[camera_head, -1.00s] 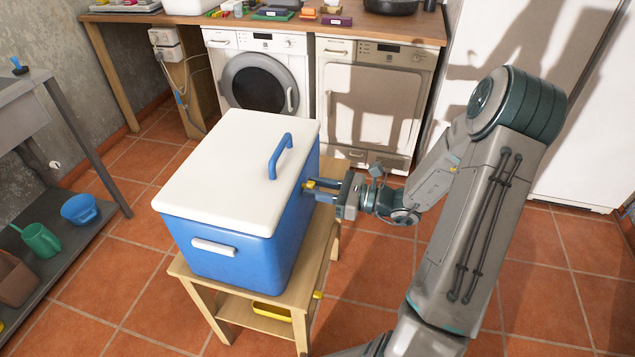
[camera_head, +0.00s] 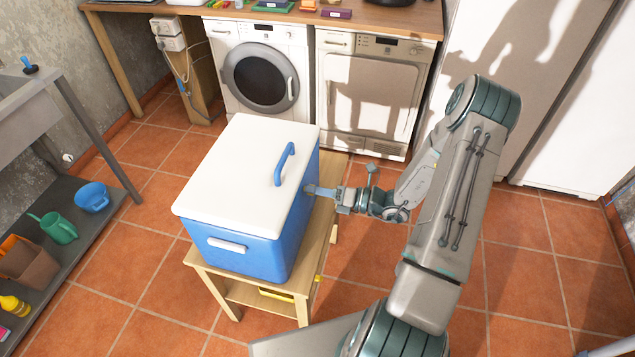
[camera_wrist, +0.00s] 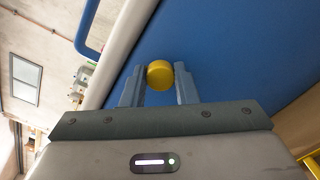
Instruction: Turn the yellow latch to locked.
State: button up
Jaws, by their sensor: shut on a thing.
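The yellow latch (camera_wrist: 160,75) is on the blue side of the cooler (camera_head: 265,255), below the white lid. In the wrist view I see its rounded yellow end between my two fingertips. My gripper (camera_head: 312,190) reaches the cooler's right side from the right. In the wrist view my gripper (camera_wrist: 160,82) is shut on the latch, one finger on each side of it. In the head view the latch is hidden by my fingers. I cannot tell from these views which way the latch is turned.
The cooler stands on a small wooden table (camera_head: 325,235) with its white lid (camera_head: 240,165) closed and a blue handle (camera_head: 284,163) on top. A metal shelf and sink stand at the left. A washer (camera_head: 262,75) and dryer (camera_head: 368,95) stand behind. Tiled floor is clear at the right.

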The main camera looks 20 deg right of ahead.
jog(key=m+p, duration=0.3)
jog(key=m, duration=0.2)
jog(key=shift+m, duration=0.4)
dwell(0.3)
jog(key=o, duration=1)
jog(key=b+v, duration=0.2)
jog(key=v, duration=1.2)
jog(key=shift+w, duration=0.15)
